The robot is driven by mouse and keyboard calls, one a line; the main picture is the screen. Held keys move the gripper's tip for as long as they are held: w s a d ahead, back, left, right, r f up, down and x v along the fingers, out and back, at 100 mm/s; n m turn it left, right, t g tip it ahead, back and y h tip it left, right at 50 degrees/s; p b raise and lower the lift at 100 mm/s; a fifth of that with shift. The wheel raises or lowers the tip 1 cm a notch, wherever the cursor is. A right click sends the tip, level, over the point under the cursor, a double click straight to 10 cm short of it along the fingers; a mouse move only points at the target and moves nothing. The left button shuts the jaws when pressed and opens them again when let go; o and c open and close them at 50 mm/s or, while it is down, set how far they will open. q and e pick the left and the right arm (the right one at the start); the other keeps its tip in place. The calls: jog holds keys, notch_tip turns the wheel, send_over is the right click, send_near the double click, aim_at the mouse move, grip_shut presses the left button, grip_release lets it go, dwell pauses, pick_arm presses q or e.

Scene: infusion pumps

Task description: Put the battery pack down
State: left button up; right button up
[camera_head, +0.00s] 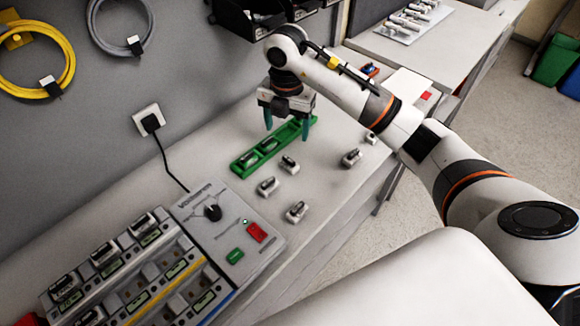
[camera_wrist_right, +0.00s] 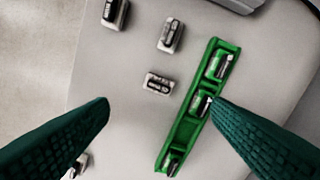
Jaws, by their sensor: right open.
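My right gripper (camera_head: 287,126) is open and empty above the far half of the green tray (camera_head: 240,167). Its two dark green fingers also show, wide apart, in the wrist view (camera_wrist_right: 159,104). The tray (camera_wrist_right: 184,133) holds three small grey-and-black battery packs: one at its upper end (camera_wrist_right: 219,66), one near the middle (camera_wrist_right: 202,103) and one at its lower end (camera_wrist_right: 172,163). The right fingertip overlaps the tray's edge beside the middle pack in that view; I cannot tell whether they touch. Which pack the task means is unclear. My left gripper is not in view.
Several similar packs lie loose on the bench, including one beside the tray (camera_head: 289,164) and one farther right (camera_head: 351,157). A charging station (camera_head: 160,270) with a control panel (camera_head: 228,222) stands at front left. A black cable (camera_head: 166,165) hangs from a wall socket (camera_head: 149,118).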

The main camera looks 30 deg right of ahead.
jog(key=m, duration=0.4)
jog(key=p, duration=0.2)
send_over(289, 159)
jog(key=f, duration=0.6)
jog(key=shift+s+a+f, duration=0.25)
jog(key=shift+s+f, duration=0.05)
jog(key=shift+f+p, duration=0.55)
jog(key=shift+p, duration=0.05)
jog(key=f, duration=0.2)
jog(key=f+p, duration=0.1)
jog(key=shift+w+d+f, duration=0.15)
jog(key=shift+w+f, duration=0.05)
jog(key=shift+f, duration=0.55)
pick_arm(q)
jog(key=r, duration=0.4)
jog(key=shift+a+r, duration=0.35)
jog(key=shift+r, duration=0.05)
pick_arm(e)
jog(key=shift+c, duration=0.4)
jog(key=c, duration=1.1)
